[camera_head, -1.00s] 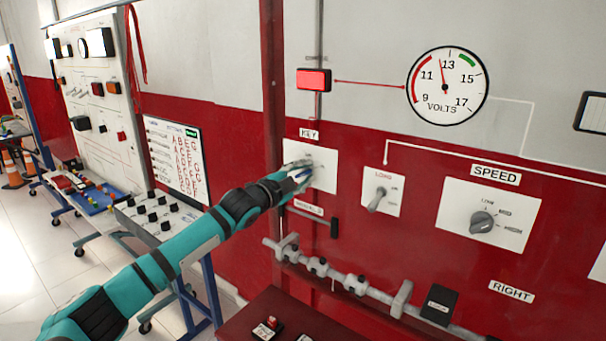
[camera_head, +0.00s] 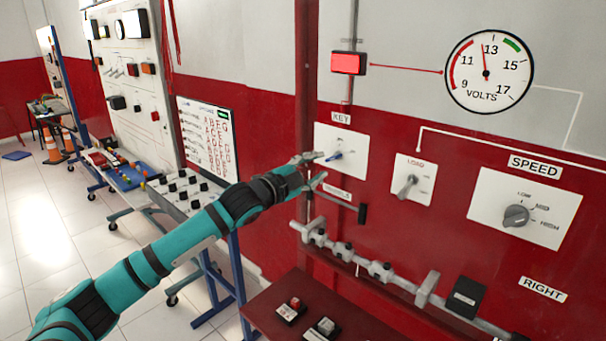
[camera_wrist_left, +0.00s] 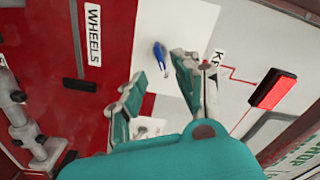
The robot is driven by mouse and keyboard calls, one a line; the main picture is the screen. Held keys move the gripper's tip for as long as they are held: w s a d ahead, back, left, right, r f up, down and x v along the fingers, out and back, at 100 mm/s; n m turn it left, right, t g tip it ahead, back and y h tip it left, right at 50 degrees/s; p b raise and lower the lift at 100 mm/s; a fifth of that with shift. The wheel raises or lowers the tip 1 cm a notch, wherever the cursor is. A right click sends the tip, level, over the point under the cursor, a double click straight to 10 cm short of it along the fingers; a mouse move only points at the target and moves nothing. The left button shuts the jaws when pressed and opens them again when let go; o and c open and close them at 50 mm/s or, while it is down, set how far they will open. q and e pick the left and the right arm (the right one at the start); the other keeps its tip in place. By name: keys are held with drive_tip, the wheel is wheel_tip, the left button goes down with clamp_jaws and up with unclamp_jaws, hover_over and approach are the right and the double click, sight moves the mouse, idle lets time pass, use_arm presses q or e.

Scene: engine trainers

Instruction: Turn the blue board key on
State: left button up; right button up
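The blue key (camera_head: 334,156) sits in a white plate (camera_head: 352,146) under the KEY label (camera_head: 341,117) on the red wall. My left gripper (camera_head: 321,168) is open just left of the key, with its fingers spread above and below it and not closed on it. In the left wrist view the blue key (camera_wrist_left: 162,58) stands out from the white plate (camera_wrist_left: 178,20), beyond and between the spread fingers of the left gripper (camera_wrist_left: 158,82). My right gripper is not in view.
A lit red lamp (camera_head: 348,63) and a volts gauge (camera_head: 489,72) are above. A load switch (camera_head: 408,187) and a speed knob (camera_head: 516,215) are to the right. A pipe rail (camera_head: 380,271) and a red table (camera_head: 345,315) are below.

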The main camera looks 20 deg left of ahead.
use_arm(q)
drive_tip(key=v, duration=0.5)
drive_tip(key=shift+w+d, duration=0.1)
